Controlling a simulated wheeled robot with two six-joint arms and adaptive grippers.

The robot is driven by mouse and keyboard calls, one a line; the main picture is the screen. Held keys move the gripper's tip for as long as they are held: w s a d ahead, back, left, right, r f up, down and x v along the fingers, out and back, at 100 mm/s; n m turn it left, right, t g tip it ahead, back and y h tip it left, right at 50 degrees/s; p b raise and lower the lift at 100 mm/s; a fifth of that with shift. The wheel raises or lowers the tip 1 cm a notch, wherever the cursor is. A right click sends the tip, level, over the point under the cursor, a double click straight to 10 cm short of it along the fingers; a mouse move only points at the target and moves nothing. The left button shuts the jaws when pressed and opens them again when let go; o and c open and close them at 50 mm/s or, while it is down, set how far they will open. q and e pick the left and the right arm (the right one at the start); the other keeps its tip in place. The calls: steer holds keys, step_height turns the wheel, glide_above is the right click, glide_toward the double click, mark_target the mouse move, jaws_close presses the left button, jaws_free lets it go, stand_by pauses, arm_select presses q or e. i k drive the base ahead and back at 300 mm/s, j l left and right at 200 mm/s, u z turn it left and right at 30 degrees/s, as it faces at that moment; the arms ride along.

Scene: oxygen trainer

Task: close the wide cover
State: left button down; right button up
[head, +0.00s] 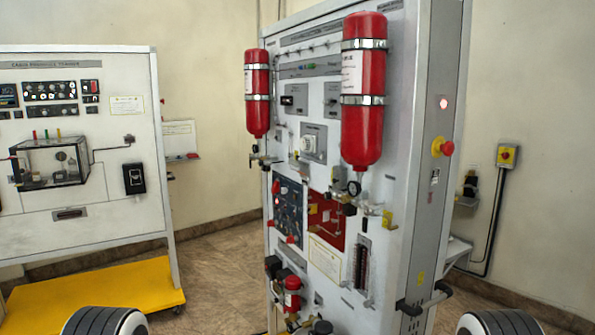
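The oxygen trainer (405,250) is a tall light-grey panel with two red cylinders on its front. The left cylinder (257,105) is shorter in view than the right cylinder (363,125). A dark-blue control panel (288,205) and a red panel (333,238) sit side by side at mid height. I cannot tell which part is the wide cover, or whether it is open; the fittings there are small. Neither gripper shows. Only rounded, ribbed black and white parts, which seem to be my arms, show at the bottom edge, well short of the trainer.
A second trainer board (90,215) stands at the left on a yellow base (100,290). A red emergency knob (446,148) and black handles (412,307) stick out from the trainer's right side. Tiled floor (220,270) lies open between the two boards.

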mark_target(296, 162)
steer(key=i+j+z, duration=0.15)
steer(key=z, duration=0.2)
steer(key=i+j+z, duration=0.2)
steer(key=z, duration=0.15)
steer(key=i+j+z, duration=0.1)
steer(key=j+z, duration=0.25)
